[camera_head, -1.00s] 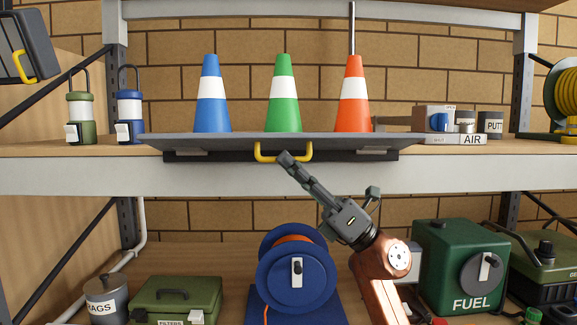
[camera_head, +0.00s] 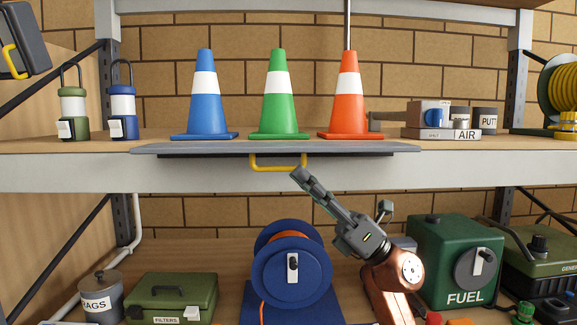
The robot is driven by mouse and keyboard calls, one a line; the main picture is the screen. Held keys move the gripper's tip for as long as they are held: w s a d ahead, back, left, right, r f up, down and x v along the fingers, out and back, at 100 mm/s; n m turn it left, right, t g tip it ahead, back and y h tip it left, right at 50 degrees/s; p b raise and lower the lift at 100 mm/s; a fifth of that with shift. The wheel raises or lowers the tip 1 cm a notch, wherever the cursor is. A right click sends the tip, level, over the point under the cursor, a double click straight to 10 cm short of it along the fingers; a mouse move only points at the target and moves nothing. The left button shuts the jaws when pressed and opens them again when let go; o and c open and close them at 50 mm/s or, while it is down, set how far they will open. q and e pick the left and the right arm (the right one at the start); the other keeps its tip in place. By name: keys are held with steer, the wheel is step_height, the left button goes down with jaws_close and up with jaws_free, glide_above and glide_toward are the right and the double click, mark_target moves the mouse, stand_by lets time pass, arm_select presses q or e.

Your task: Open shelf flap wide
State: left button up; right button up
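The shelf flap (camera_head: 225,149) is a grey panel along the front of the upper shelf, seen almost edge-on and close to level. Its yellow handle (camera_head: 278,168) hangs below its front edge. My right gripper (camera_head: 300,175) reaches up from the lower right, its fingertips at the handle's lower right corner in the picture. The fingers overlap from this angle, so I cannot tell whether they are open, shut or touching the handle. My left gripper is out of view.
Blue (camera_head: 206,107), green (camera_head: 278,107) and orange (camera_head: 350,107) cones stand on the shelf behind the flap. A blue cable reel (camera_head: 291,272) and a green fuel can (camera_head: 450,260) sit below. Open space lies under the flap, left of my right arm.

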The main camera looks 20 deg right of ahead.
steer(key=v, duration=0.6)
steer(key=shift+d+f, duration=0.25)
steer(key=shift+f, duration=0.05)
steer(key=shift+s, duration=0.1)
steer(key=shift+c, duration=0.2)
